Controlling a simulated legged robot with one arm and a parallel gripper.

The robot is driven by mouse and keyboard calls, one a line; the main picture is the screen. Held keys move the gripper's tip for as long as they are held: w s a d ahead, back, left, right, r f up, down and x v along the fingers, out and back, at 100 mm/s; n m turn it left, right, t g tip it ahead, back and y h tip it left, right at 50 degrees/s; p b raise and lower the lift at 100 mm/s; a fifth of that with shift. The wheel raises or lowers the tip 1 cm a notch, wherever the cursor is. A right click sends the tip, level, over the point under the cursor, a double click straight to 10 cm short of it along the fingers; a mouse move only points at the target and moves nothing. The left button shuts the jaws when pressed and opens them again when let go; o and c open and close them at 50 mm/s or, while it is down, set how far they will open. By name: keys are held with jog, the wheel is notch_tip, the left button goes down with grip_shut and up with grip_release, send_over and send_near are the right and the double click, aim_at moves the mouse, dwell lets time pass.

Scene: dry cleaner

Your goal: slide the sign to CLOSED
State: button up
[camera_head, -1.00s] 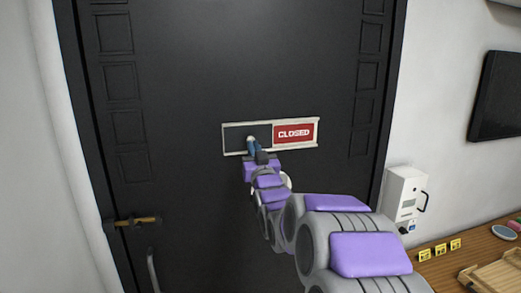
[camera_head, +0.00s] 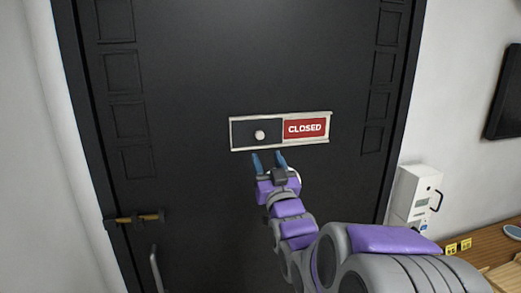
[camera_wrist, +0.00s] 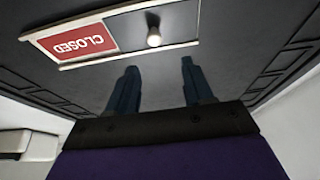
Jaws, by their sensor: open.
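The sliding sign (camera_head: 237,135) is a pale frame on the black door. Its red CLOSED panel (camera_head: 305,128) shows in the right half, and a dark cover fills the left half. A round pale knob (camera_head: 260,135) sits on the dark cover. My gripper (camera_head: 269,160) is open and empty, just below the sign, with its blue fingers apart from the knob. In the wrist view the knob (camera_wrist: 154,38) is beyond my two fingertips (camera_wrist: 158,72), and the CLOSED panel (camera_wrist: 75,43) shows upside down to its left.
The black door (camera_head: 190,60) has a brass handle (camera_head: 138,217) at its left edge. A white box (camera_head: 415,195) stands on a wooden counter (camera_head: 480,250) at the right, with yellow tags and a dish. A dark screen hangs on the right wall. The door face around the sign is clear.

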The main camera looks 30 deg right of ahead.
jog(key=b+v, duration=1)
jog(key=b, duration=0.1)
jog(key=shift+d+f, duration=0.3)
jog(key=shift+d, duration=0.05)
jog(key=shift+w, duration=0.1)
